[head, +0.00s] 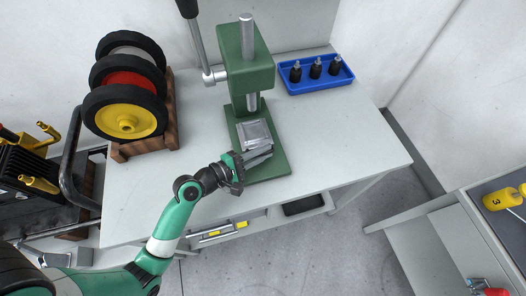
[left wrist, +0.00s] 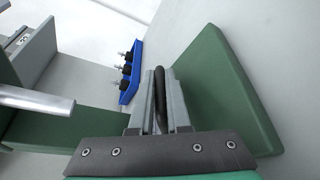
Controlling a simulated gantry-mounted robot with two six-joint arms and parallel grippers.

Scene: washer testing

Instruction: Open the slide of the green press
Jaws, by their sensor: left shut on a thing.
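The green press (head: 248,72) stands on the table, with a silver ram and a lever on its left side. Its grey metal slide (head: 254,133) sits on the green base plate (head: 270,170), below the ram. My left gripper (head: 262,155) is at the slide's front edge. In the left wrist view, my left gripper's fingers (left wrist: 160,108) are shut on a dark bar-like handle (left wrist: 160,88); the slide body is largely hidden there. The silver ram (left wrist: 35,100) shows at left. My right gripper is not in view.
A blue tray (head: 318,86) with several dark parts stands right of the press. A wooden rack of wheels (head: 127,95) stands left of it. The table (head: 345,140) is clear at right. Another bench with a yellow cylinder (head: 502,198) is at far right.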

